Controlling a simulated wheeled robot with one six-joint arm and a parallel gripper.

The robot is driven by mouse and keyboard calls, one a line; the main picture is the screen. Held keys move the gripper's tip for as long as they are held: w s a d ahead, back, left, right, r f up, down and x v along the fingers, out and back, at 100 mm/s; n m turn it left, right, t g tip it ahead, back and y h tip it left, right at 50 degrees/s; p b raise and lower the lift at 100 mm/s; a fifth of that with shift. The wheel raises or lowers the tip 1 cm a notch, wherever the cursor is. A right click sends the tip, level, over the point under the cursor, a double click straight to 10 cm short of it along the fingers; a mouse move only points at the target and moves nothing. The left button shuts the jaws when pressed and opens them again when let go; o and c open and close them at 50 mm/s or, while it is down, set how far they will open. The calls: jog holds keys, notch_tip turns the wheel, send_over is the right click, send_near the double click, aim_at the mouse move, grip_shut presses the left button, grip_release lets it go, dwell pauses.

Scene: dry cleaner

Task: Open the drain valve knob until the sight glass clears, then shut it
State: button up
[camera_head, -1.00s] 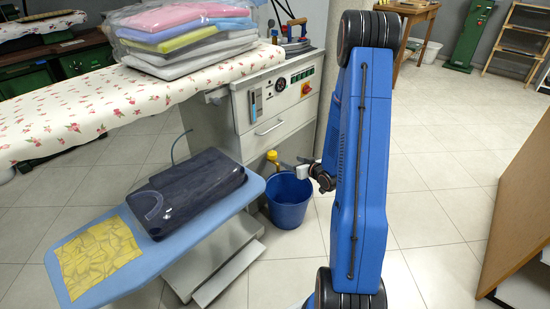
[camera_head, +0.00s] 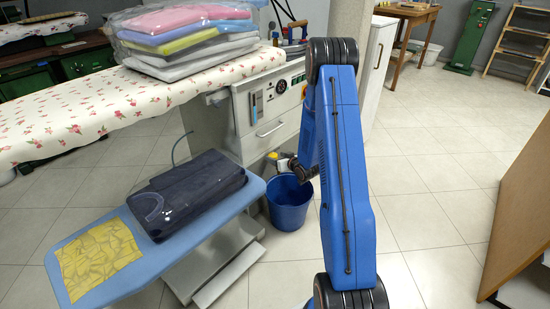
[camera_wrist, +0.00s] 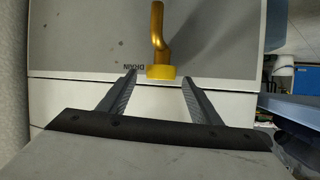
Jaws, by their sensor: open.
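In the head view the knob (camera_head: 272,156) is a small yellow spot low on the machine's front. My gripper (camera_wrist: 160,80) is open, its two fingers on either side of the knob's near end, with gaps visible. Whether the fingertips reach past the knob is unclear. In the head view my gripper (camera_head: 286,163) is small and partly hard to make out. A narrow upright window with blue in it (camera_head: 254,106), apparently the sight glass, is on the machine front.
A blue bucket (camera_head: 289,207) stands on the floor below the knob. A blue ironing board (camera_head: 205,232) with a dark folded garment (camera_head: 190,190) and yellow cloth (camera_head: 98,258) is to the left. Tiled floor on the right is open, up to a wooden panel (camera_head: 522,210).

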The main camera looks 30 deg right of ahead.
jog(key=shift+x, duration=1.05)
jog(key=c, duration=1)
jog(key=shift+c, duration=0.2)
jog(key=shift+d+n+y, duration=0.15)
jog(key=shift+n+y, duration=0.15)
jog(key=shift+y, duration=0.1)
jog(key=shift+d+n+y, duration=0.1)
jog(key=shift+n+y, duration=0.5)
jog(key=shift+y, duration=0.1)
jog(key=shift+w+d+n+g+y, duration=0.15)
jog(key=shift+n+g+y, duration=0.35)
jog(key=shift+n+y, duration=0.65)
jog(key=shift+w+d+n+g+y, duration=0.1)
jog(key=shift+n+g+y, duration=0.75)
jog(key=shift+n+y, duration=0.4)
jog(key=shift+w+d+n+g+y, duration=0.1)
jog(key=shift+n+g+y, duration=0.75)
jog(key=shift+n+y, duration=0.3)
